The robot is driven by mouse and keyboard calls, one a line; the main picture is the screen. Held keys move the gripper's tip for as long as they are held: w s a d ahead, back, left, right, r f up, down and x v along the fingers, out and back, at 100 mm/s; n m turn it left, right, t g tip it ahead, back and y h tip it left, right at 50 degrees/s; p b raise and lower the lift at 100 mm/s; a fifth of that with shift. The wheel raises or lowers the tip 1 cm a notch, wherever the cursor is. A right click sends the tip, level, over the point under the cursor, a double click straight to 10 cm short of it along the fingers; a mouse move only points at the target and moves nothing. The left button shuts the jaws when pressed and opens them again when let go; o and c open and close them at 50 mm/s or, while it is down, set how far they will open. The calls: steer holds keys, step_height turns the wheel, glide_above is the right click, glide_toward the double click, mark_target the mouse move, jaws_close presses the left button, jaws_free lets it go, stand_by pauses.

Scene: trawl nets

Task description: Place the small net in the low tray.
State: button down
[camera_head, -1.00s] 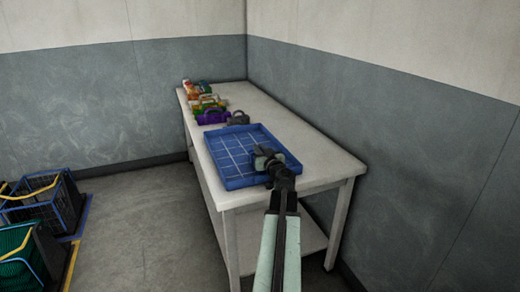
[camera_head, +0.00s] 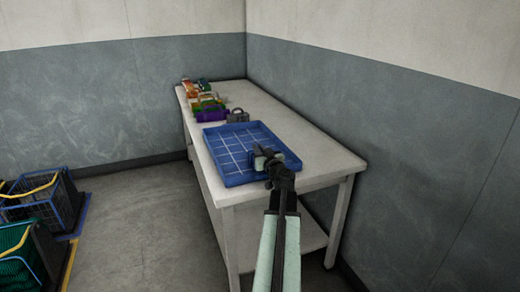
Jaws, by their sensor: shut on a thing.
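The low tray (camera_head: 217,157) is blue with a pale grid on its floor and a low rim. It lies on the near half of the white table. My gripper (camera_head: 262,155) is over the tray's right part, near its right rim. I cannot tell whether the held thing touches the tray floor. I cannot make out the small net for certain. The tray floor that shows is bare.
A purple item (camera_head: 212,115), a grey item with a handle (camera_head: 238,116) and several orange and green items stand beyond the tray on the table (camera_head: 305,155). A wire crate (camera_head: 58,205) and a green net (camera_head: 12,238) are on the floor at left. A wall runs along the table's right.

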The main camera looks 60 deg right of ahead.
steer(key=c, duration=1.4)
jaws_free()
steer(key=shift+o, duration=0.2)
steer(key=v, duration=0.8)
